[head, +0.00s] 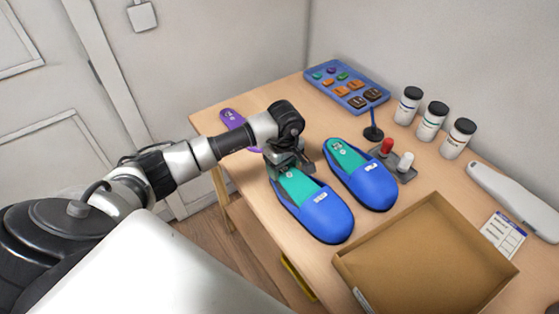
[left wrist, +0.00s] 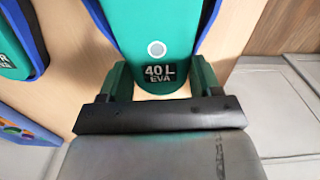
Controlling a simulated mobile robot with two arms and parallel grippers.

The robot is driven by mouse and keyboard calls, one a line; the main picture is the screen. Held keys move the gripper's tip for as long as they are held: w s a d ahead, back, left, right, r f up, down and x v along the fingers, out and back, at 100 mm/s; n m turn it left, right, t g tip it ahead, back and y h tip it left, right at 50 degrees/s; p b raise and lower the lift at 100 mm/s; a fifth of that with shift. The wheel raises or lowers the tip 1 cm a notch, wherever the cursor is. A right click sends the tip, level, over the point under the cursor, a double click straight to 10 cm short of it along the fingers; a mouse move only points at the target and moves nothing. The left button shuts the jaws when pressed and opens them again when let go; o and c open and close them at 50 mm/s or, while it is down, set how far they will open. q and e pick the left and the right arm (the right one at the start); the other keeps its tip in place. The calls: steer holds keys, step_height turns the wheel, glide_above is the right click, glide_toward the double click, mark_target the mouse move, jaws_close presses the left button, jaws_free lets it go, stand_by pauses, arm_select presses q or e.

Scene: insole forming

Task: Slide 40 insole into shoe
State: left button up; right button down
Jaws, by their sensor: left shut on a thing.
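The 40 insole (head: 299,187) is green, with a dark label at its heel end. In the left wrist view this insole (left wrist: 155,25) reads "40 L EVA". It runs into the near blue shoe (head: 328,216), whose toe points toward the front right; its front end is hidden under the shoe's upper. My left gripper (head: 286,163) is at the heel end of this shoe. Its fingers, seen in the left wrist view (left wrist: 160,78), are shut on the insole from both sides. Whether the heel end lies flat cannot be told. My right gripper is not in view.
A second blue shoe (head: 370,187) with a green insole stands just right. A purple insole (head: 233,118) lies behind my arm. An open cardboard box (head: 345,265) stands in front. A blue tray (head: 327,77), red and white knobs (head: 387,146) and several jars (head: 432,122) stand behind.

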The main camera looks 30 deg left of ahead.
arm_select(q)
steer(key=shift+s+d, duration=0.1)
steer(key=shift+d, duration=0.05)
steer(key=o, duration=1)
step_height(320, 180, up, 11)
steer(key=b, duration=0.2)
steer(key=shift+d+f, duration=0.15)
steer(key=shift+c, duration=0.2)
